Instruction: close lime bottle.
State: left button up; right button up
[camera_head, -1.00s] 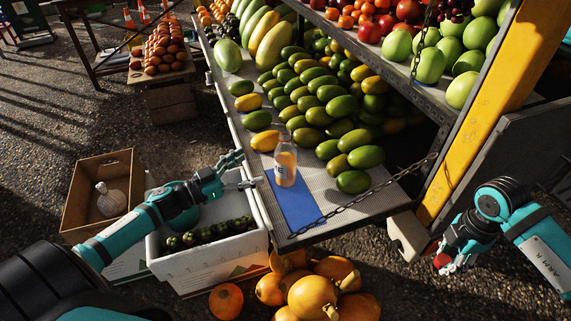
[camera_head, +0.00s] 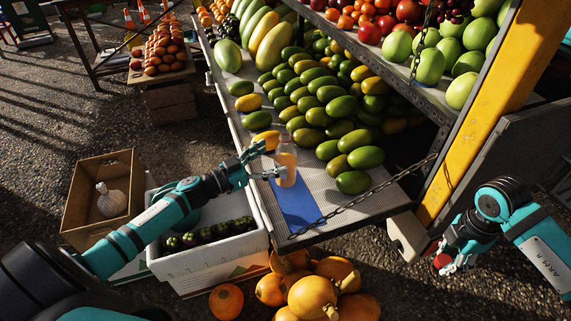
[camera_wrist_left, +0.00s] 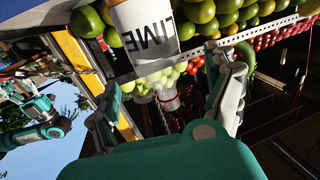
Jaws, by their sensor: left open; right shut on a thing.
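The lime bottle (camera_head: 286,166), clear with orange contents, stands upright by the blue mat (camera_head: 297,203) on the truck's metal shelf. My left gripper (camera_head: 270,161) is open at the bottle's left side, with its fingers pointing at it. In the left wrist view the bottle's white LIME label (camera_wrist_left: 147,32) appears upside down beyond the open fingers, and its clear neck (camera_wrist_left: 166,92) lies between them in the picture. Whether the fingers touch the bottle is unclear. My right gripper (camera_head: 449,264) is shut on a small red thing (camera_head: 442,261), far right of the bottle.
Green and yellow mangoes (camera_head: 340,107) are piled just behind the bottle. A chain (camera_head: 365,195) hangs across the shelf's front right. A white crate (camera_head: 205,262) with dark green produce stands below the left arm. Pumpkins (camera_head: 312,297) lie on the ground in front.

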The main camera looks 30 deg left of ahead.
aim_at(286, 153)
pick_arm(q)
jog(key=x, duration=0.5)
jog(key=shift+d+f, duration=0.15)
pick_arm(e)
jog(key=shift+r, duration=0.1)
pick_arm(q)
jog(key=c, duration=1.5)
jog(key=shift+c, duration=0.3)
